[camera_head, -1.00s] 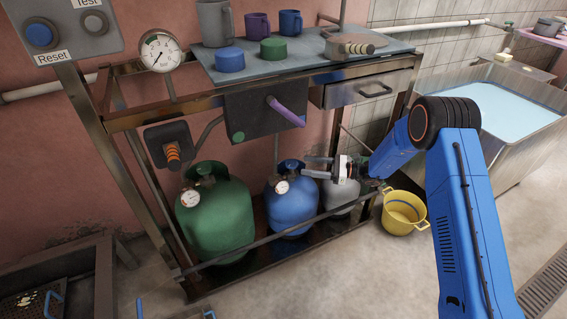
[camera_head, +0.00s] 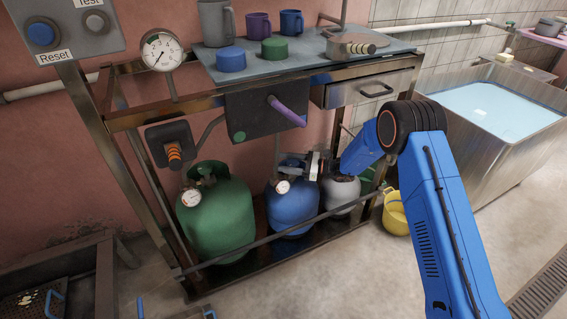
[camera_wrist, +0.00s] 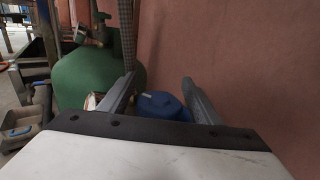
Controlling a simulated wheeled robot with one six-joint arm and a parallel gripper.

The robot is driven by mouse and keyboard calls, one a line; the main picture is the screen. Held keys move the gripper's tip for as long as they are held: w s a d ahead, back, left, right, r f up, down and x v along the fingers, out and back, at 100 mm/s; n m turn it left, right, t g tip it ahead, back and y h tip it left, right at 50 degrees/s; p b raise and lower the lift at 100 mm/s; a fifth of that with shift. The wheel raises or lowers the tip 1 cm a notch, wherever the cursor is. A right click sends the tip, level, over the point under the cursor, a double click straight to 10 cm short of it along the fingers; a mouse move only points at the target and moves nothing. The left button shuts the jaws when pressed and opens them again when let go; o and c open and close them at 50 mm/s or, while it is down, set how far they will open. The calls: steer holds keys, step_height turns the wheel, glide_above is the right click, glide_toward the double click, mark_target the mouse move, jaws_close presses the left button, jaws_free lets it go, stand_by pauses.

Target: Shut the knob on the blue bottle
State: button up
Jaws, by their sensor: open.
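The blue bottle (camera_head: 292,208) stands on the low shelf under the metal table, with a small round gauge on its upper front. My gripper (camera_head: 291,164) is at the top of this bottle, coming from the right. It covers most of the knob area, so the knob's position cannot be told. In the wrist view, my gripper (camera_wrist: 160,80) is open, with its two fingers apart. The blue top of the bottle (camera_wrist: 163,104) shows between and beyond the fingers. Whether a finger touches it cannot be told.
A green bottle (camera_head: 216,215) stands left of the blue one, and a grey bottle (camera_head: 341,190) right of it. A shelf rail (camera_head: 258,243) crosses in front. A black box with a purple lever (camera_head: 288,112) hangs above.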

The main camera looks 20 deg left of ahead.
steer(key=c, duration=1)
steer(key=shift+m+t, duration=0.4)
steer(key=shift+t, duration=0.2)
steer(key=m+t, duration=0.1)
steer(key=t, duration=0.1)
steer(key=w+m+t, duration=0.1)
steer(key=m+t, duration=0.1)
steer(key=t, duration=0.1)
steer(key=shift+w, duration=0.1)
steer(key=shift+w+d+m+t, duration=0.1)
steer(key=shift+w+m+t, duration=0.15)
steer(key=shift+m+t, duration=0.5)
steer(key=shift+w+m+t, duration=0.2)
steer(key=shift+m+t, duration=0.25)
steer(key=shift+t, duration=0.5)
steer(key=shift+h, duration=0.3)
steer(key=o, duration=1)
